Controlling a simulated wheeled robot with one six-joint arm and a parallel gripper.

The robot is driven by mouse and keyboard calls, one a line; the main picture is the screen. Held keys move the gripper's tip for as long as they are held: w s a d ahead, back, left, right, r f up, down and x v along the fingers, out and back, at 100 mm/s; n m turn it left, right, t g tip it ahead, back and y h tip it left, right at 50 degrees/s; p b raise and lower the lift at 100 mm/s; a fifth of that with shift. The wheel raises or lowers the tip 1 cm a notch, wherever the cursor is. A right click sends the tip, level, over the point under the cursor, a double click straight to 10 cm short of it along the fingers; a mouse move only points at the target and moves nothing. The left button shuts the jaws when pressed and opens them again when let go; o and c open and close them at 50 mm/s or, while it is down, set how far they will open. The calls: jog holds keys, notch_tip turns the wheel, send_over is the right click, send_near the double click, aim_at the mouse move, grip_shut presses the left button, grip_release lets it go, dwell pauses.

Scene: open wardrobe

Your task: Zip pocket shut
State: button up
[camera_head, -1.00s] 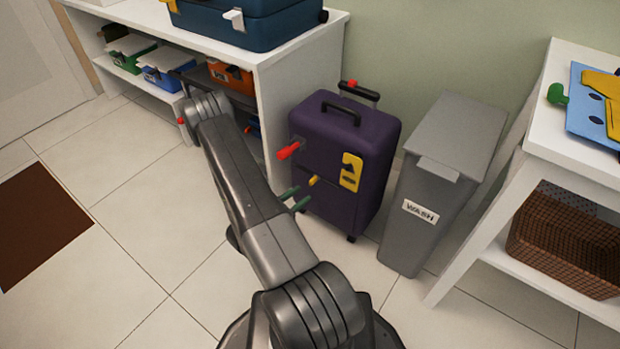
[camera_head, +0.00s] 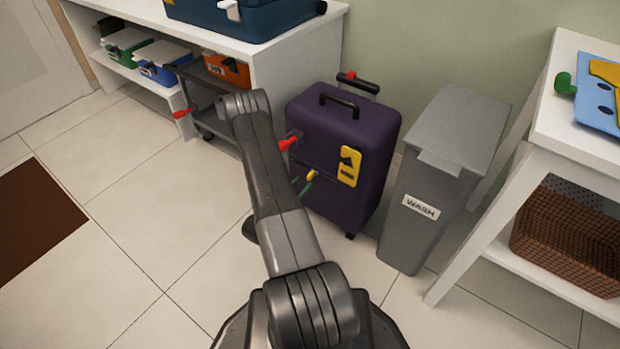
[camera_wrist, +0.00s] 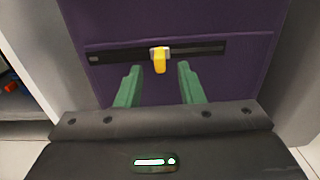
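A purple suitcase (camera_head: 343,130) stands upright on the floor, and its front fills the wrist view (camera_wrist: 230,20). A dark pocket zip track (camera_wrist: 205,50) runs across that front. A yellow zip pull (camera_wrist: 159,61) hangs near the middle of the track; it also shows in the head view (camera_head: 312,175). My gripper (camera_wrist: 160,80) has two green fingers, apart and empty, just short of the pull, one to each side of its line. In the head view my gripper (camera_head: 304,188) is partly hidden by my arm. I cannot tell which side of the track is open.
A red handle-like piece (camera_head: 288,143) and a yellow tag (camera_head: 349,166) are on the suitcase. A grey WASH bin (camera_head: 430,190) stands close to its right. A white shelf unit (camera_head: 270,85) is behind left.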

aim_at(308, 178)
jog(key=shift+b+x, duration=0.55)
jog(key=shift+x, duration=2.25)
grip_shut()
